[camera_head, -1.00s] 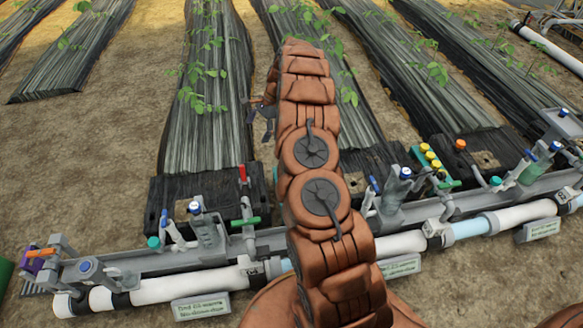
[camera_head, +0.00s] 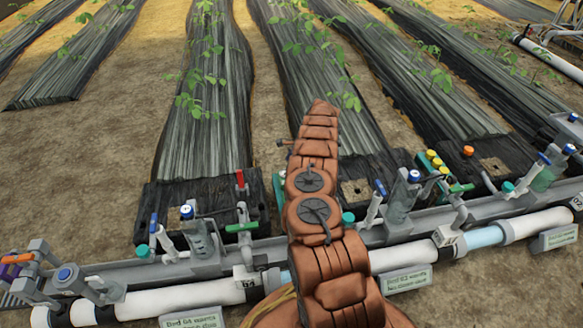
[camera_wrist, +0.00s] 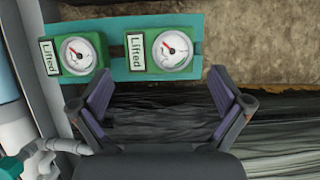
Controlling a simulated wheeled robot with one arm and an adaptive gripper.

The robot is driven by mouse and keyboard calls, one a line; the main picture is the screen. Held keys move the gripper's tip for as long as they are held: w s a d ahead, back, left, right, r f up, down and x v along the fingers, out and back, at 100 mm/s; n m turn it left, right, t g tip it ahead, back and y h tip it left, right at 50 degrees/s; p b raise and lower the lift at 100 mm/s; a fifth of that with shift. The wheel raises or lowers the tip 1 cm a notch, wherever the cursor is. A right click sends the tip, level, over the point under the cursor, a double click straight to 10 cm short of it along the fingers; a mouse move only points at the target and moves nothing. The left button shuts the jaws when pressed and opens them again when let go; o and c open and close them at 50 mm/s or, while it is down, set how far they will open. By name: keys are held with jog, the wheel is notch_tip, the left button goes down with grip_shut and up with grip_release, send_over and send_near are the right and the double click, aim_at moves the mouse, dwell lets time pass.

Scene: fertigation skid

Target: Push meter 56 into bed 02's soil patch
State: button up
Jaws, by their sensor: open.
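Two green meters with white round dials and red needles sit side by side on a teal holder (camera_wrist: 120,76) in the wrist view. The left meter (camera_wrist: 78,66) and the right meter (camera_wrist: 163,60) each carry a tag reading "Lifted"; no number 56 is legible. My gripper (camera_wrist: 158,82) is open and empty, its purple-padded fingers spread just short of the right meter. In the head view my arm hides the gripper; a sliver of the teal holder (camera_head: 278,190) shows beside it. A tan soil patch (camera_head: 355,188) in black sheeting lies behind the "Bed 02" sign (camera_head: 405,280).
A grey rail (camera_head: 130,270) with valves and bottles runs across the front, above white pipe (camera_head: 400,257). Striped mulch rows (camera_head: 205,90) with plants extend behind.

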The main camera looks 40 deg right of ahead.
jog(key=b+x, duration=0.2)
jog(key=x, duration=0.4)
jog(key=shift+f, duration=0.25)
jog(key=c, duration=0.9)
jog(key=shift+r+p, duration=2.5)
jog(key=shift+r, duration=3.1)
